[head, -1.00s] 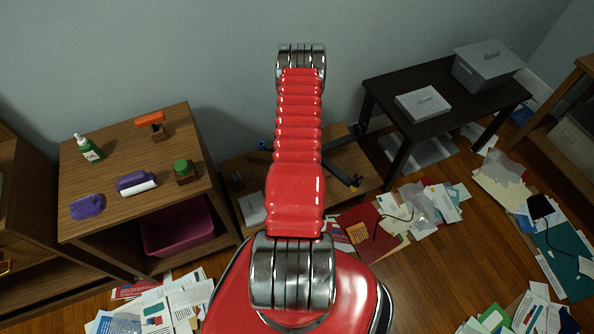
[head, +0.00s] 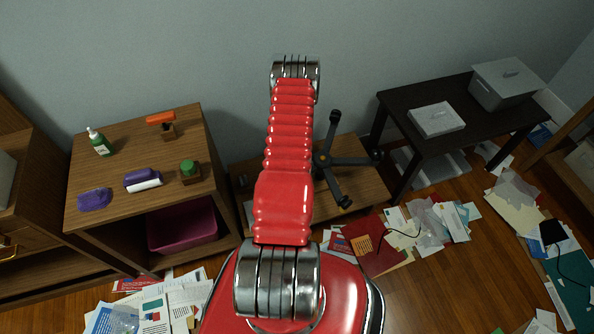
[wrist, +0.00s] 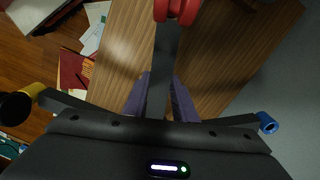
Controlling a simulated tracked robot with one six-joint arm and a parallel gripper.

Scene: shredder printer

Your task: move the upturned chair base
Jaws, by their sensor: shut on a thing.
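The upturned chair base (head: 325,161) is a black star of legs over the low wooden table, partly hidden behind my red arm in the head view. In the wrist view, one dark leg (wrist: 165,70) runs up the middle to a red caster (wrist: 176,10). Other legs reach out to a yellow caster (wrist: 35,91) at left and a blue caster (wrist: 267,122) at right. My gripper (wrist: 159,87) has its purplish fingers on both sides of the middle leg, shut on it. In the head view my gripper is hidden behind the arm. I cannot tell whether the base touches the tabletop.
The low wooden table (head: 366,183) stands against the wall. A brown cabinet (head: 205,130) with bottles and small items is at left. A black table (head: 455,138) with grey boxes is at right. Papers (head: 430,225) litter the floor.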

